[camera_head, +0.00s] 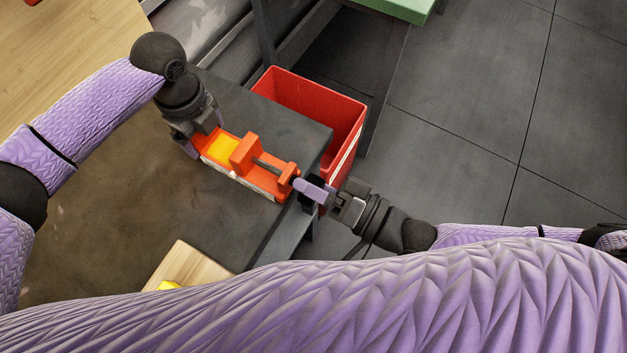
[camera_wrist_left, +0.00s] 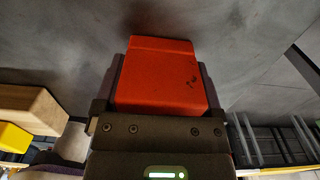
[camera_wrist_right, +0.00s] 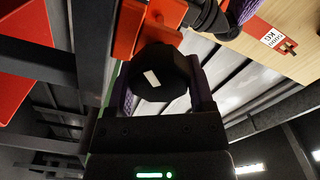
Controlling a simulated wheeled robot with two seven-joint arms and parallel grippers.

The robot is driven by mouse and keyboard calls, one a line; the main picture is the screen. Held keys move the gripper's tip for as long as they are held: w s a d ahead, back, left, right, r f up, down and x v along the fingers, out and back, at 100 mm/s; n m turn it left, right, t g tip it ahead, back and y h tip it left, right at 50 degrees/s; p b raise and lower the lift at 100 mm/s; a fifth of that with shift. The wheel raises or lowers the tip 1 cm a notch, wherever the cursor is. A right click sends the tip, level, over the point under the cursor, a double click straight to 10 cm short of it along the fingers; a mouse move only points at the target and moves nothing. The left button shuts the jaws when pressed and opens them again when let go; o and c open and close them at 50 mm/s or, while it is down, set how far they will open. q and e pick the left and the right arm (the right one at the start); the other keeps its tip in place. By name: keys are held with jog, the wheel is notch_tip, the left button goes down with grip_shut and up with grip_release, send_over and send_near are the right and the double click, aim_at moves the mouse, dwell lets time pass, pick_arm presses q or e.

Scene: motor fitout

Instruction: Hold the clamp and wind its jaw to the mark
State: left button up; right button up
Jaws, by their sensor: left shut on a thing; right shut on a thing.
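The orange clamp (camera_head: 283,184) lies near the right end of the dark table. A yellow patch (camera_head: 221,149) shows on its left part, and its upright orange jaw block (camera_head: 244,153) stands just right of that patch. My right gripper (camera_head: 314,191) is shut on the black knob (camera_wrist_right: 158,78), which has a white mark, at the screw's right end.
A red bin (camera_head: 315,105) stands just beyond the table (camera_head: 262,110). A pale wooden block (camera_head: 190,262) with a yellow piece lies at the table's near side. A green-topped stand (camera_head: 405,8) is at the back. Open floor (camera_head: 460,110) lies to the right.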

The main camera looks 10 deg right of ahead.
jog(key=o, duration=1.2)
jog(key=shift+o, duration=0.2)
jog(key=shift+d, duration=0.1)
